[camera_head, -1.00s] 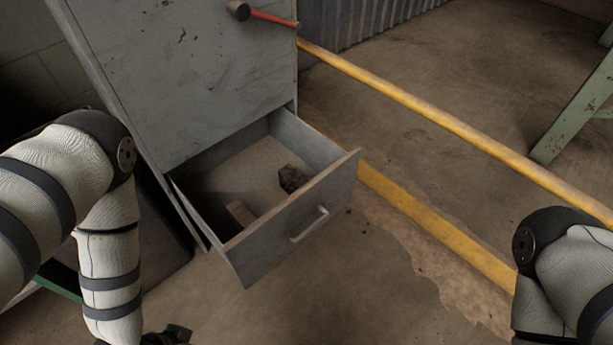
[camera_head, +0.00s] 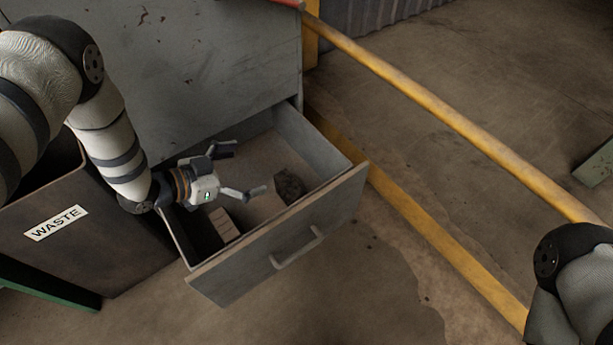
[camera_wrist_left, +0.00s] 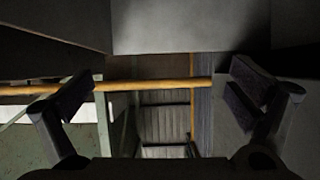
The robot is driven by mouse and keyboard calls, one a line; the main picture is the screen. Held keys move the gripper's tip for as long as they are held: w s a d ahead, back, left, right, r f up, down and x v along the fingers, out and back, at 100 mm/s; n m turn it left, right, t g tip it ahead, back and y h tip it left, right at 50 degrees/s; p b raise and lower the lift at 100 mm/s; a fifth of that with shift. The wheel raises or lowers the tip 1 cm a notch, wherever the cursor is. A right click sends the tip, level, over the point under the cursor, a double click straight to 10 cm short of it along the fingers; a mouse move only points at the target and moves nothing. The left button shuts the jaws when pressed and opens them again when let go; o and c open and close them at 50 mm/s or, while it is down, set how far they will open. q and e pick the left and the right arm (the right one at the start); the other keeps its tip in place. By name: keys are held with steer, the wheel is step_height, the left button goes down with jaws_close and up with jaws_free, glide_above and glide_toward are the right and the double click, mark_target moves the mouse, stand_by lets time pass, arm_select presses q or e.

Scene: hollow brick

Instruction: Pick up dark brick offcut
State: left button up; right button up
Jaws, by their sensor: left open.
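The dark brick offcut (camera_head: 289,186) is a small, rough, nearly black lump. It lies on the floor of the open grey drawer (camera_head: 290,247), towards the right end. My left gripper (camera_head: 246,171) is over the drawer, to the left of the offcut and apart from it, with its fingers spread and nothing between them. In the left wrist view its two fingers (camera_wrist_left: 160,98) stand wide apart, and the offcut does not show there. Of my right arm only a part shows at the lower right in the head view; its gripper is out of the picture.
A lighter brick piece (camera_head: 224,224) lies in the drawer's front left, below my left gripper. A dark bin labelled WASTE (camera_head: 100,247) stands left of the drawer. The grey cabinet (camera_head: 205,70) rises behind. A yellow rail (camera_head: 450,115) runs along the right.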

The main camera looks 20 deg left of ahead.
arm_select(q)
steer(key=b, duration=0.4)
glide_toward(288, 185)
steer(key=shift+g, duration=0.3)
steer(key=b+x, duration=0.4)
steer(key=x, duration=0.5)
steer(key=shift+w+r+b, duration=0.1)
steer(key=shift+w+b, duration=0.2)
steer(key=shift+w, duration=0.05)
steer(key=shift+r, duration=0.25)
steer(key=c, duration=1.9)
arm_select(e)
steer(key=s+f+g, duration=0.1)
steer(key=s+f, duration=0.2)
steer(key=f, duration=0.5)
steer(key=shift+s+a+f, duration=0.25)
